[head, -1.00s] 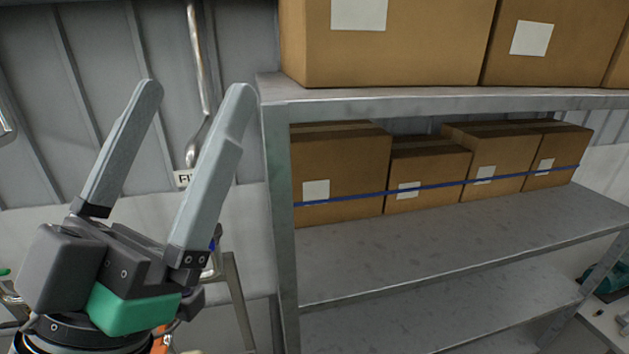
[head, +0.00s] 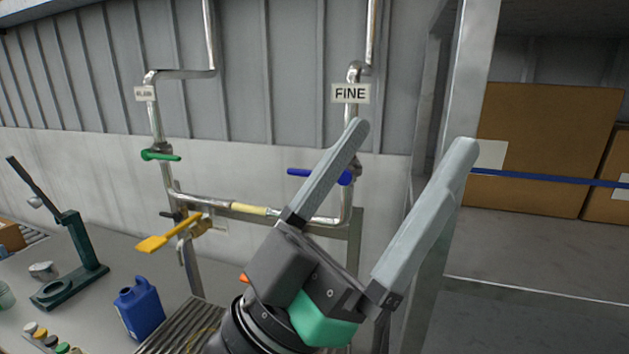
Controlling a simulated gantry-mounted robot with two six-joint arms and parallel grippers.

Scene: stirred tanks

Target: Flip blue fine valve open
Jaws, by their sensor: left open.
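The blue valve handle (head: 309,173) sits on the right-hand pipe, below a white sign reading FINE (head: 350,93). The handle points left, across the upright pipe. Part of the valve is hidden behind a finger of my left gripper (head: 410,135). My left gripper is open and empty, its fingers pointing up, with one finger overlapping the blue valve in the picture. I cannot tell the depth gap between them. My right gripper is not in view.
A green valve handle (head: 162,156) and a yellow handle (head: 168,234) are on the left pipework. A metal shelf post (head: 455,130) with boxes (head: 545,150) stands close at right. A blue jug (head: 140,308) and green stand (head: 78,260) are lower left.

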